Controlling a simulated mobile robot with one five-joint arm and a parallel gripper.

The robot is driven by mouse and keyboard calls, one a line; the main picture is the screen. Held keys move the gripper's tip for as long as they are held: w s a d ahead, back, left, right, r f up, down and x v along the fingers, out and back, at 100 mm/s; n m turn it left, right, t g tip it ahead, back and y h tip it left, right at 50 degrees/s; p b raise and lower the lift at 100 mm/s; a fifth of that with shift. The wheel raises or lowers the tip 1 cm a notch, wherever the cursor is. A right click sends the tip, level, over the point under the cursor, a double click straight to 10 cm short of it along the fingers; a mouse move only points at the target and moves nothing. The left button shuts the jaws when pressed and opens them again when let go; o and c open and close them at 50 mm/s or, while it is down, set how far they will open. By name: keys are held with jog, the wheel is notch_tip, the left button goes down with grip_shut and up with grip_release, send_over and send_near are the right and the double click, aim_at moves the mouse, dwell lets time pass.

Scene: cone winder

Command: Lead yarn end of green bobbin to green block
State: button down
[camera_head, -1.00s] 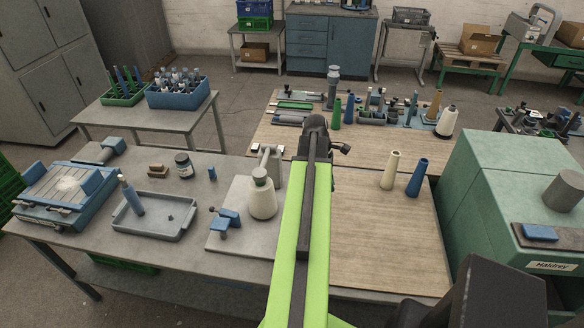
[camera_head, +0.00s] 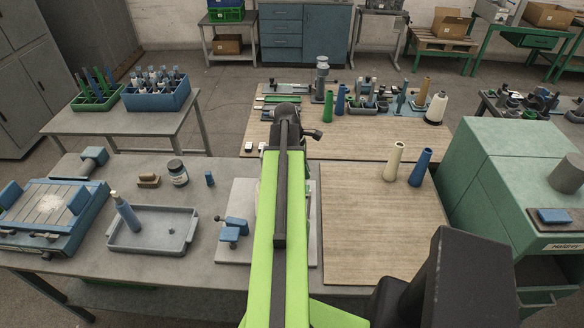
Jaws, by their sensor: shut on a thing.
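A small dark part of mine sticks out to the right of that joint. My gripper's jaws and anything in them are hidden behind the arm. A green bobbin (camera_head: 328,107) stands upright on the far bench, beside a blue one (camera_head: 340,100). A flat green piece (camera_head: 278,98) lies to their left; I cannot tell whether it is the green block. No yarn end can be made out.
A cream cone (camera_head: 393,162) and a blue cone (camera_head: 420,168) stand on the near wooden board (camera_head: 372,235). A green machine (camera_head: 490,160) stands at right. A grey tray (camera_head: 190,243) and blue clamp (camera_head: 232,232) are left of my arm. The board's middle is clear.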

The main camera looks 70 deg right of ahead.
jog(key=shift+w, duration=0.15)
jog(key=shift+f, duration=0.15)
notch_tip(320, 180, down, 5)
jog(key=b, duration=0.5)
jog(key=shift+r, duration=0.2)
